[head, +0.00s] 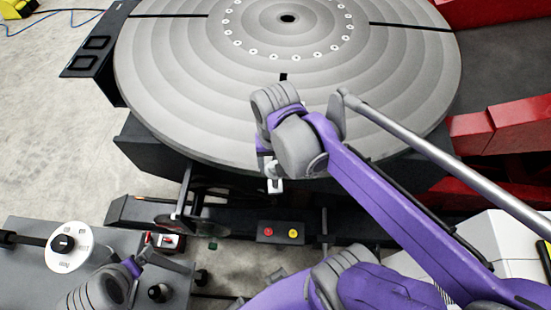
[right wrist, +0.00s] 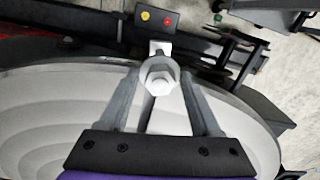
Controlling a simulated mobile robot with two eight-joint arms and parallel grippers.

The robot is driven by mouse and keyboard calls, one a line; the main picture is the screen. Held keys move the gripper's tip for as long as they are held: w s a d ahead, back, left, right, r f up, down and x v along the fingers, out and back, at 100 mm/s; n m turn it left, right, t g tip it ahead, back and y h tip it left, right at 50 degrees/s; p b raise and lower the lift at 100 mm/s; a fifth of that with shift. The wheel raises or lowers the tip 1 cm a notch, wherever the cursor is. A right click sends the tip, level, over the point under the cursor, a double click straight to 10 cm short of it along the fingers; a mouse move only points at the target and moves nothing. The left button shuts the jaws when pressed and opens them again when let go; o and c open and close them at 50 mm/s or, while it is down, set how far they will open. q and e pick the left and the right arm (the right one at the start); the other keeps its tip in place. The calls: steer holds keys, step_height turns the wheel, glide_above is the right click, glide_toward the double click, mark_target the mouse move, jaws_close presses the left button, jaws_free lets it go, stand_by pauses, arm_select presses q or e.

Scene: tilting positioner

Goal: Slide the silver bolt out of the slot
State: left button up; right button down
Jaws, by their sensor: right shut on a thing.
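The silver bolt (right wrist: 158,76) shows its hexagonal head between the two fingers of my right gripper (right wrist: 160,82) in the right wrist view. A pale square end (right wrist: 160,48) shows just beyond the head, at the rim of the round grey table. In the head view my right gripper (head: 268,165) is over the table's near rim, shut on the bolt (head: 275,186). The slot (head: 283,77) shows as a short dark mark; my arm hides its near part. My left gripper (head: 160,262) is at the lower left, its finger opening unclear.
The large round grey table (head: 180,90) fills the upper middle. A small box with red and yellow buttons (head: 281,232) is below its near rim. A grey bench (head: 35,270) with a white dial (head: 70,246) is at lower left. Red structures (head: 520,120) stand at right.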

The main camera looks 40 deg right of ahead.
steer(key=r+p, duration=0.1)
steer(key=r, duration=0.1)
steer(key=r+p, duration=0.1)
steer(key=r, duration=0.1)
steer(key=shift+w+r+p, duration=0.2)
steer(key=shift+r+p, duration=0.15)
steer(key=shift+r, duration=0.05)
steer(key=shift+s+r, duration=0.1)
steer(key=shift+r, duration=0.85)
steer(key=shift+s+r, duration=0.15)
steer(key=shift+r, duration=0.05)
arm_select(q)
steer(key=shift+t, duration=0.3)
steer(key=r, duration=0.1)
steer(key=w+r, duration=0.2)
steer(key=r, duration=0.1)
steer(key=shift+w+r, duration=0.1)
arm_select(e)
steer(key=shift+f, duration=0.1)
